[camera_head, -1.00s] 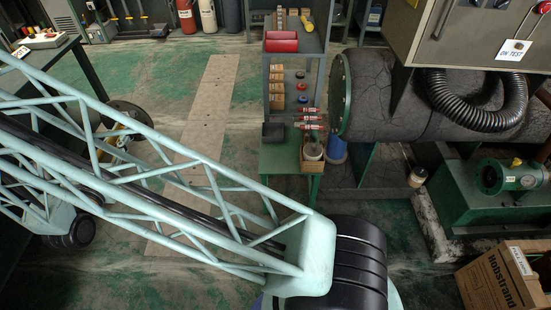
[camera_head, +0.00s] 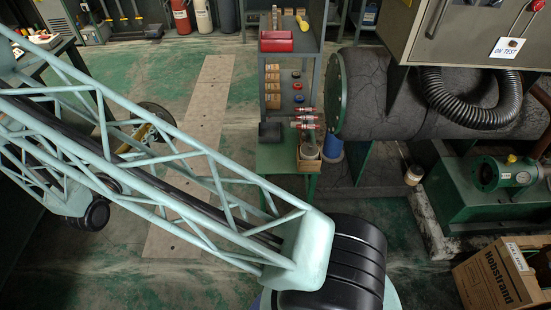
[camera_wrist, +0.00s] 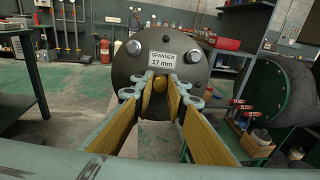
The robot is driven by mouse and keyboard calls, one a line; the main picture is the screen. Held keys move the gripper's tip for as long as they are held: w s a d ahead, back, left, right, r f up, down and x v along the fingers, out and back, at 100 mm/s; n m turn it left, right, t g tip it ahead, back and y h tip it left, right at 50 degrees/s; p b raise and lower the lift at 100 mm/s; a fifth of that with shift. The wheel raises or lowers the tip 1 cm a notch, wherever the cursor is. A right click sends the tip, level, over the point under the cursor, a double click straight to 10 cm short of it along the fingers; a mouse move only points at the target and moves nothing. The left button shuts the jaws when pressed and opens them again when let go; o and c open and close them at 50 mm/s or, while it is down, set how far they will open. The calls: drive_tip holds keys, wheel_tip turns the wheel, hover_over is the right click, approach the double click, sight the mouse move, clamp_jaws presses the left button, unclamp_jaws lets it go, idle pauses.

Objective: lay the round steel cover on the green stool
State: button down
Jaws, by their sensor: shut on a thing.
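My gripper (camera_wrist: 164,88) is shut on the brass knob at the middle of the round steel cover (camera_wrist: 140,66). The cover is dark, with bolts near its rim and a label reading "SPANNER 17 mm", and its face is towards the wrist camera. In the head view the cover (camera_head: 156,112) is held up at the left, partly hidden behind my lattice arm. A low green-topped stand (camera_head: 272,157) is before the grey shelf; it may be the green stool, though I cannot tell for sure. The cover is apart from it, to its left.
The grey shelf (camera_head: 291,45) rises behind. A large dark cylinder (camera_head: 385,95) lies to the right. A cardboard box (camera_head: 497,280) sits at the lower right. Open floor is left of the stand.

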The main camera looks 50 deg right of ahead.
drive_tip(key=s+d+f+m+g+y, duration=0.4)
drive_tip(key=s+d+f+m+y, duration=0.3)
drive_tip(key=s+d+f, duration=0.7)
drive_tip(key=s+d+f+m+g+y, duration=0.4)
drive_tip(key=s+d+f+m+y, duration=0.3)
drive_tip(key=s+d+f, duration=0.8)
drive_tip(key=d+m, duration=0.2)
drive_tip(key=d, duration=0.4)
drive_tip(key=shift+s+d+f+g+y, duration=0.15)
drive_tip(key=shift+s+f+g+y, duration=0.1)
drive_tip(key=shift+f+g+y, duration=0.15)
idle(0.4)
drive_tip(key=shift+d, duration=0.1)
idle(0.6)
